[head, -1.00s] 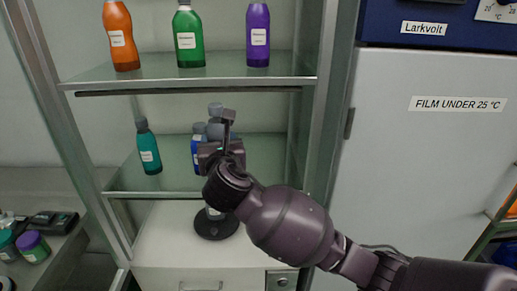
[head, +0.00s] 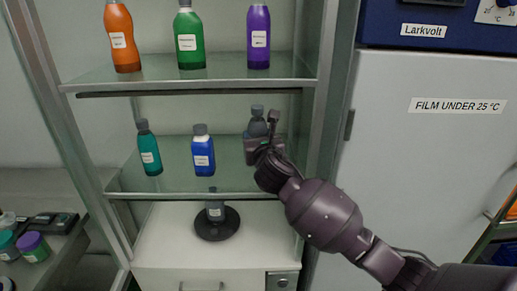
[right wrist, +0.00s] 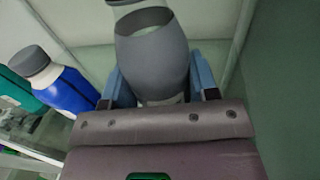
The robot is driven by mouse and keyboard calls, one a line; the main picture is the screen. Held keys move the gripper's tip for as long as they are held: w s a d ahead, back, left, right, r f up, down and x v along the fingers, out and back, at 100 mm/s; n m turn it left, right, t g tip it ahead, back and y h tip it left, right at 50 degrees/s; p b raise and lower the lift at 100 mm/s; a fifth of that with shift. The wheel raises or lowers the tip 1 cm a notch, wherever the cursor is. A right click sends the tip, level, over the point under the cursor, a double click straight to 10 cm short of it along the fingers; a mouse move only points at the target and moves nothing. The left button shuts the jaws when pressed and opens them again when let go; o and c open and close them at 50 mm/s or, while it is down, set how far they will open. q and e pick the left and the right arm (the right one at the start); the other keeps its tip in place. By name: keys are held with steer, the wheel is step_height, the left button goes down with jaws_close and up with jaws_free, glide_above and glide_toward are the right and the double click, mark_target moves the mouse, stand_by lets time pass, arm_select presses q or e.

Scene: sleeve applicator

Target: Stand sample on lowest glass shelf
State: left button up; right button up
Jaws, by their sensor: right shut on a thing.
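The sample, a grey bottle (head: 257,127) with a grey cap, is held upright by my right gripper (head: 264,143). In the right wrist view the sample (right wrist: 152,58) sits between the two blue-grey fingers of the gripper (right wrist: 160,88), which is shut on it. It is over the right part of the lowest glass shelf (head: 225,184), to the right of a blue bottle (head: 203,157). The gripper hides its bottom, so I cannot tell whether it touches the glass. My left gripper is not in view.
A teal bottle (head: 149,150) stands at the left of the same shelf. Orange (head: 122,42), green (head: 189,42) and purple (head: 258,42) bottles stand on the shelf above. A black round base (head: 217,229) stands below. The cabinet's right post (head: 319,130) is close to my gripper.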

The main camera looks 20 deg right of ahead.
step_height(320, 180, down, 3)
steer(key=shift+r, duration=0.1)
steer(key=shift+w+d+f, duration=0.1)
steer(key=shift+d+f, duration=0.05)
steer(key=shift+f, duration=0.05)
steer(key=shift+f, duration=0.15)
steer(key=o, duration=1.1)
steer(key=shift+c, duration=0.2)
steer(key=s+a, duration=0.1)
steer(key=s, duration=1.1)
